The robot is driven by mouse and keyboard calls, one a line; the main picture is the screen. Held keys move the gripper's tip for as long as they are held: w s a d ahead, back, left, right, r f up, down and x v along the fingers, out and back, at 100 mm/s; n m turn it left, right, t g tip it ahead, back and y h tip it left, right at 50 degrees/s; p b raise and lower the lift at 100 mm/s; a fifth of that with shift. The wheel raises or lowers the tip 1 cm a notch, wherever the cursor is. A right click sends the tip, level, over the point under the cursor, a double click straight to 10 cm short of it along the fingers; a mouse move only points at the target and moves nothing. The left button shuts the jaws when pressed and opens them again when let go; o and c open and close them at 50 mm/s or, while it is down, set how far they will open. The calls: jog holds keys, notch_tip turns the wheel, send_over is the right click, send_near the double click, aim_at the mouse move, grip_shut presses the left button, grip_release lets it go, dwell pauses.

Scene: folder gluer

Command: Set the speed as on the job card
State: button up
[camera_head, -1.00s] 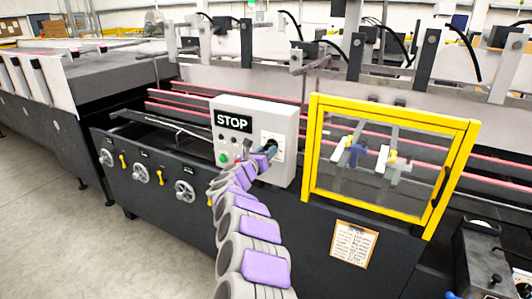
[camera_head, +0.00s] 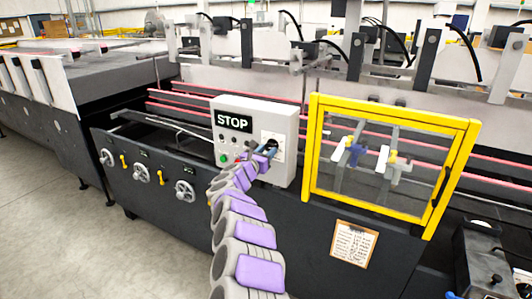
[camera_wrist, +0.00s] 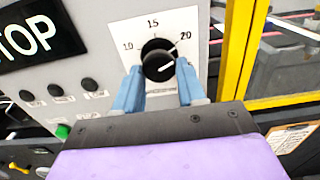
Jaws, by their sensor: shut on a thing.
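The black speed knob (camera_wrist: 154,50) sits on a white dial plate (camera_wrist: 188,19) marked 10, 15 and 20. My gripper (camera_wrist: 159,70) has its two blue fingers on either side of the knob and is shut on it. A white mark on the knob's edge points to the upper right, towards 20. In the head view my gripper (camera_head: 271,147) covers most of the knob on the grey control box (camera_head: 288,117). The job card (camera_head: 354,243) is on the dark machine front below the yellow guard; its writing is too small to read.
A STOP sign (camera_head: 233,121), a green button (camera_head: 223,158) and several small black knobs share the box's face. The yellow-framed guard (camera_head: 312,150) stands close to its right. Handwheels (camera_head: 185,191) line the lower left panel. Open floor lies at the front left.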

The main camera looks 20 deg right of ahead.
jog(key=o, duration=0.9)
jog(key=shift+w+f, duration=0.25)
jog(key=shift+f, duration=0.05)
jog(key=shift+o, duration=0.7)
jog(key=shift+s+r, duration=0.15)
jog(key=shift+r, duration=0.05)
jog(key=p+v, duration=0.2)
jog(key=v, duration=1.5)
jog(key=shift+a, duration=0.2)
jog(key=shift+s+f, duration=0.1)
